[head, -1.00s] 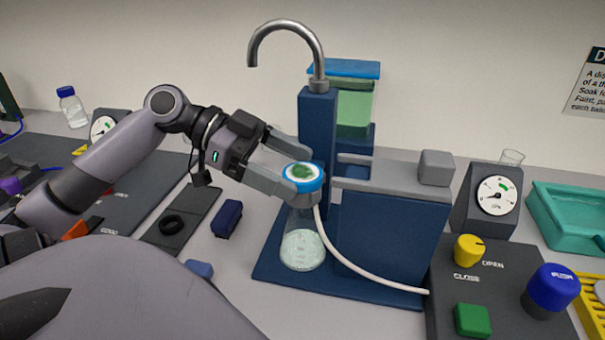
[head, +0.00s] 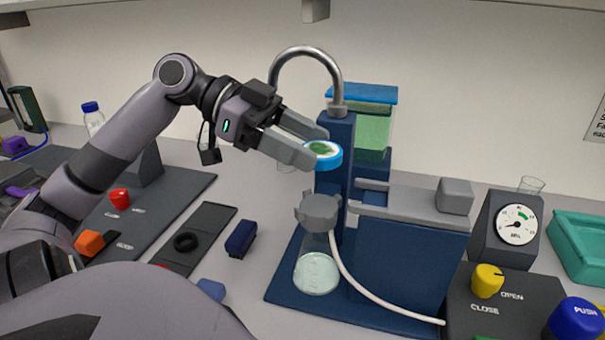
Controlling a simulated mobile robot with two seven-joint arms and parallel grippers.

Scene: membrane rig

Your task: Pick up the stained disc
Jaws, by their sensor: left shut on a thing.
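The stained disc (head: 323,154) is white with a green stain on top and has a blue rim. My left gripper (head: 310,147) is shut on it from the left side. The disc is held roughly level in the air. Below it, apart from it, is the grey round top (head: 318,208) of the flask (head: 316,271), which holds some pale liquid. My right gripper is not in view.
A curved steel tap (head: 304,50) rises on the blue stand (head: 330,185) right behind the disc. A grey arm with a block (head: 455,195) lies to the right. A white hose (head: 365,293) runs to the dark panel with a yellow knob (head: 487,280).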

